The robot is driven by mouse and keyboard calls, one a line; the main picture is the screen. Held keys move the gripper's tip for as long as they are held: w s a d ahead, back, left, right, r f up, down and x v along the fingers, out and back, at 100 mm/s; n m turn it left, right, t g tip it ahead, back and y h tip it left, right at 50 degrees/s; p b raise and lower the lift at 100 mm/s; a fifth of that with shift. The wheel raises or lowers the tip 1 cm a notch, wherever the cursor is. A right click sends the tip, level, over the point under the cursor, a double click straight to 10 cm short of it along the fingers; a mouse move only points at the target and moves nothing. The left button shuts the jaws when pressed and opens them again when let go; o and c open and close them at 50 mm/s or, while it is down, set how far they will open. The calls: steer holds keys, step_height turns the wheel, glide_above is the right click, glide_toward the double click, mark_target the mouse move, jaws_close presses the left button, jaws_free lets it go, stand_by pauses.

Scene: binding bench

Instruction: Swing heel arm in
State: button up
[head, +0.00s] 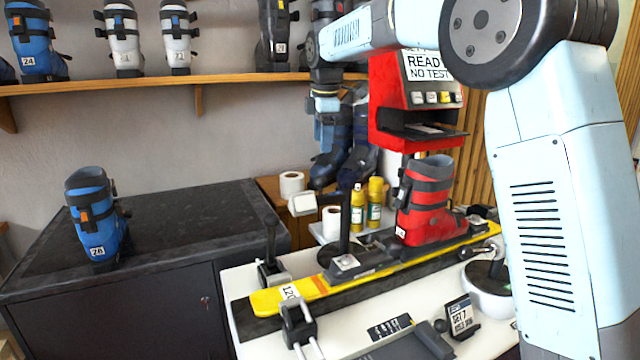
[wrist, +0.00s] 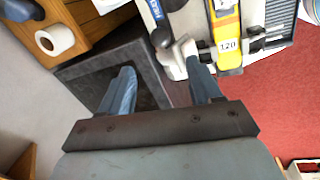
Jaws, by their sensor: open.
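My gripper (head: 326,142) hangs in the air behind the bench in the head view, pointing down. In the wrist view its two blue fingers (wrist: 163,88) are open, with nothing between them. The yellow ski (head: 322,285) lies along the bench with a red boot (head: 428,200) on it; its end labelled 120 also shows in the wrist view (wrist: 228,48). A black upright lever (head: 270,242) stands at the ski's far side, by its left end. A grey arm with a black knob (wrist: 183,56) shows near the right finger. I cannot tell which part is the heel arm.
A dark cabinet (head: 165,235) with a blue boot (head: 97,215) stands left. Paper rolls (head: 291,183) and yellow bottles (head: 375,200) stand behind the ski. A red machine (head: 385,95) rises behind the boot. A clamp (head: 298,322) sits on the near side.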

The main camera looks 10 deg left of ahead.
mark_target(320, 182)
steer(key=f, duration=0.4)
steer(key=w+f, duration=0.1)
steer(key=f, duration=0.4)
steer(key=w+a+f, duration=0.1)
steer(key=f, duration=0.3)
steer(key=shift+w+f, duration=0.2)
steer(key=shift+f, duration=0.1)
steer(key=shift+c, duration=0.3)
steer(key=shift+r, duration=0.1)
jaws_close()
